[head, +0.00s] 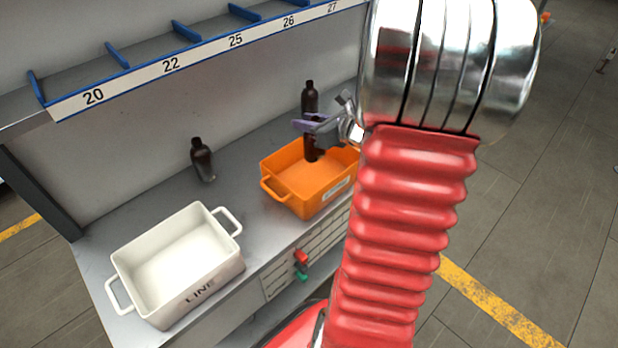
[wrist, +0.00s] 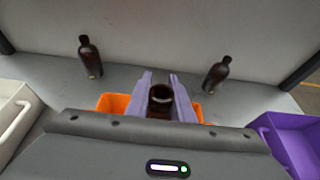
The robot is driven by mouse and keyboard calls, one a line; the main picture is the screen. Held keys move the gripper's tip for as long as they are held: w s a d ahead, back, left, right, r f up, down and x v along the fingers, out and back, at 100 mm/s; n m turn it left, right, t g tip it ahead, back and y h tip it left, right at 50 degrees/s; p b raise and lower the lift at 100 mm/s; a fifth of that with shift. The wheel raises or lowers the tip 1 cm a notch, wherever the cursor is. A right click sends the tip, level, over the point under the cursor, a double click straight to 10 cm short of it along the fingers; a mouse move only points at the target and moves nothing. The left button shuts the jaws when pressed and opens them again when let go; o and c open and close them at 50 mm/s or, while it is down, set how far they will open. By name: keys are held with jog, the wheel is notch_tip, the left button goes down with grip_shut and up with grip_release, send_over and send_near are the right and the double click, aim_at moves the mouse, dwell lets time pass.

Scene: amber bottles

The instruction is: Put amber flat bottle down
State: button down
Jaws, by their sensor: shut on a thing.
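My gripper (head: 318,124) is shut on a dark amber bottle (head: 311,147) and holds it upright over the orange bin (head: 290,205). In the head view the bottle's lower part is inside the bin's outline; I cannot tell whether it touches the floor of the bin. In the wrist view my gripper (wrist: 160,82) has its purple fingers on either side of the held bottle (wrist: 160,98), whose round top faces the camera. The orange bin (wrist: 112,102) shows on both sides below the fingers.
One dark bottle (head: 202,160) stands left on the grey bench, another (head: 310,97) behind my gripper. A white bin (head: 175,262) marked LINE is at the front left. A purple bin (wrist: 290,140) is at the right in the wrist view. A numbered shelf (head: 200,55) overhangs the bench.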

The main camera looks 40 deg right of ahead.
jog(key=shift+w+a, duration=0.2)
jog(key=shift+a+f, duration=0.1)
jog(key=shift+f, duration=2.8)
jog(key=shift+f, duration=2.1)
jog(key=c, duration=1.5)
grip_release()
jog(key=shift+c, duration=0.2)
